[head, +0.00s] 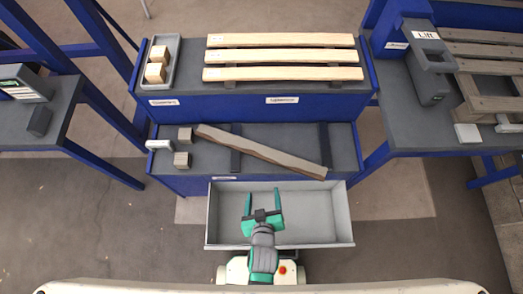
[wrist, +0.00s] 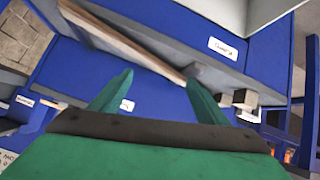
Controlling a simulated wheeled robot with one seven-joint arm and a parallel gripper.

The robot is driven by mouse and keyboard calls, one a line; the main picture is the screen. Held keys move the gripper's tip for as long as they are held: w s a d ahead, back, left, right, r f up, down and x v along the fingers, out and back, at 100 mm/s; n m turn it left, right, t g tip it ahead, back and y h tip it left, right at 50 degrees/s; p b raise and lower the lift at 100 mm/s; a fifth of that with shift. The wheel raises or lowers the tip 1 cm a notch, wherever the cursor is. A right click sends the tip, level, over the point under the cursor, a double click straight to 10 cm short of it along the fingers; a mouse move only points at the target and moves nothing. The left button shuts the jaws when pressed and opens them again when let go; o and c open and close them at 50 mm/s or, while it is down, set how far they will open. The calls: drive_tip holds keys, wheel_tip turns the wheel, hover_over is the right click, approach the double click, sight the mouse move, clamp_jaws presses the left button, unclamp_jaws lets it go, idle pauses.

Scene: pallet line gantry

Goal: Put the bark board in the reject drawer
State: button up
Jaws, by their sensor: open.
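A long brown-grey board (head: 262,151), which looks like the bark board, lies slanted on the lower grey shelf (head: 283,134), across two dark supports. Its right end sits nearer the drawer. A long board also shows in the wrist view (wrist: 132,47), beyond my fingers. The grey drawer (head: 343,214) below the shelf is pulled open, and its visible floor is bare. My gripper (head: 263,191) is open and empty over the drawer, apart from the board. Its green fingers also show in the wrist view (wrist: 158,88). My arm hides part of the drawer.
Several pale boards (head: 283,57) lie on the upper shelf beside a grey tray (head: 172,40) holding pale blocks. Two small blocks (head: 182,160) and a light grey object (head: 158,145) sit left of the board. Blue-framed tables flank the bench; the right one holds a pallet (head: 484,50).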

drive_tip(key=w+f+n+g+y, duration=0.1)
drive_tip(key=w+f+n+g, duration=0.1)
drive_tip(key=w+f, duration=0.4)
drive_tip(key=n+g+y, duration=0.3)
drive_tip(key=n+g, duration=0.4)
drive_tip(key=n, duration=0.2)
approach(259, 151)
drive_tip(key=shift+s+f, duration=0.1)
drive_tip(key=shift+f, duration=0.55)
drive_tip(key=shift+w+x, duration=0.2)
drive_tip(key=shift+x, duration=1.4)
drive_tip(key=shift+w+x, duration=0.2)
drive_tip(key=shift+x, duration=1.4)
drive_tip(key=shift+d+r, duration=0.1)
drive_tip(key=shift+s, duration=0.1)
drive_tip(key=shift+c, duration=0.4)
drive_tip(key=shift+a, duration=0.2)
drive_tip(key=c, duration=1.3)
drive_tip(key=shift+c, duration=0.2)
